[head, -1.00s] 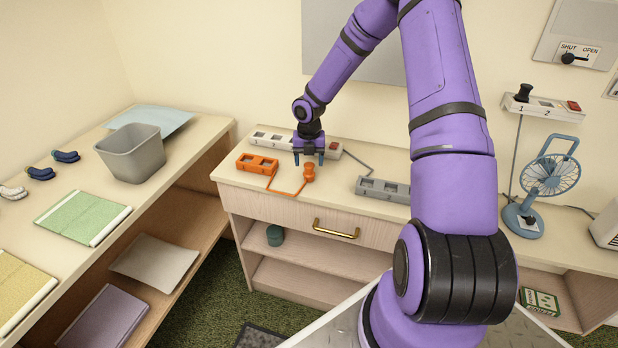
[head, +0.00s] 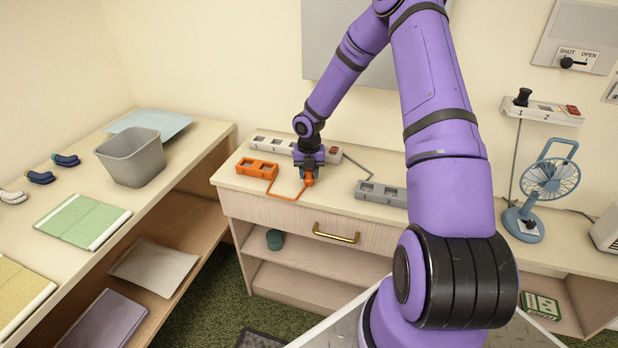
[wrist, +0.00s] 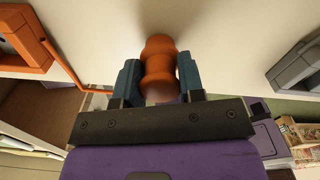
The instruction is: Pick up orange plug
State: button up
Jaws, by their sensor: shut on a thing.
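The orange plug (head: 308,180) stands on the wooden cabinet top, joined by an orange cord to an orange socket strip (head: 257,168) on its left. My gripper (head: 308,172) is down over the plug and shut on it. In the wrist view the plug (wrist: 158,65) sits between the two blue fingers of my gripper (wrist: 158,80), which touch or nearly touch its sides. The orange socket strip (wrist: 22,40) shows at the upper left of that view. The plug's lower part is partly hidden in the head view.
A white power strip (head: 270,144) lies behind my gripper, and a grey socket strip (head: 382,192) lies to the right on the same top. A grey bin (head: 133,158) stands on the left bench. A blue fan (head: 545,185) stands on the right.

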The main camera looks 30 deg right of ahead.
jog(key=shift+r, duration=0.15)
jog(key=shift+r, duration=0.55)
notch_tip(320, 180, up, 2)
jog(key=shift+r, duration=0.15)
jog(key=s+a+r, duration=0.1)
jog(key=s, duration=1.4)
jog(key=w+a+r, duration=0.1)
jog(key=w+r, duration=0.1)
jog(key=w, duration=2.1)
jog(key=w+a+r, duration=0.1)
jog(key=w+r, duration=0.2)
jog(key=w, duration=1.9)
jog(key=shift+w+r, duration=0.35)
jog(key=shift+f, duration=4.2)
